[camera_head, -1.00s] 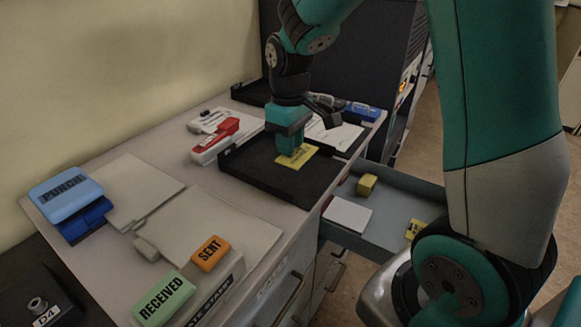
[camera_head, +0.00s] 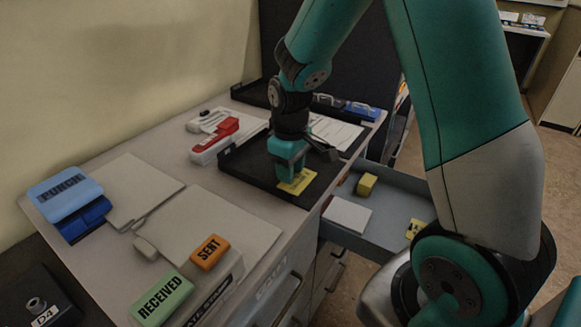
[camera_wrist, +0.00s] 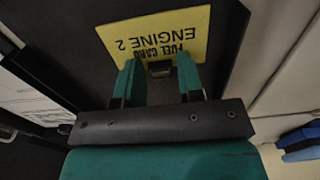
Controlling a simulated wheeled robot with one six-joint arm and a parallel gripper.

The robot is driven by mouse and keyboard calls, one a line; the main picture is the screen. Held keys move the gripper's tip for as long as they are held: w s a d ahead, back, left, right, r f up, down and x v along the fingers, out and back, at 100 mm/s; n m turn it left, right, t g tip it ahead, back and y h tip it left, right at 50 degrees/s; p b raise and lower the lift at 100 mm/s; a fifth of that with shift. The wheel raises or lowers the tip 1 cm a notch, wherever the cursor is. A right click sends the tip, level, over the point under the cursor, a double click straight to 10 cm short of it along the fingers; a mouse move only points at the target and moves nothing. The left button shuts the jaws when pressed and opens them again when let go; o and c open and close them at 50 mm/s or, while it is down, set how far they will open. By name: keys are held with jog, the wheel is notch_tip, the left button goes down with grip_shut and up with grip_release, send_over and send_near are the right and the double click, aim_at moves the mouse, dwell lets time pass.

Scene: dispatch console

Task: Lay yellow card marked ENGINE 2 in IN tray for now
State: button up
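The yellow card marked FUEL CARD ENGINE 2 (camera_wrist: 160,30) fills the top middle of the wrist view, its text upside down. In the head view the card (camera_head: 297,182) is at the near right part of a black tray (camera_head: 262,183). I cannot read any IN label on that tray. My gripper (camera_head: 291,170) points down over the card. Whether the card touches the tray floor is hard to tell.
An open drawer (camera_head: 385,218) right of the tray holds a yellow block (camera_head: 366,185), a white card (camera_head: 347,214) and another yellow piece (camera_head: 414,229). A red stapler (camera_head: 215,140) stands left of the tray. A second black tray (camera_head: 250,94) lies farther back.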

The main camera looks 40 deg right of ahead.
jog(key=shift+o, duration=0.8)
jog(key=shift+r, duration=0.1)
notch_tip(320, 180, up, 11)
jog(key=s+a+r+n+y, duration=0.1)
jog(key=s+a+r+y, duration=0.1)
jog(key=s+a, duration=0.6)
jog(key=s+a+r+n+y, duration=0.1)
jog(key=s+a+r+y, duration=0.1)
jog(key=s+a, duration=0.7)
jog(key=s, duration=0.3)
jog(key=shift+s+r+n+p, duration=0.15)
jog(key=shift+s+n+p, duration=0.1)
jog(key=shift+n+p, duration=0.05)
jog(key=shift+d, duration=0.1)
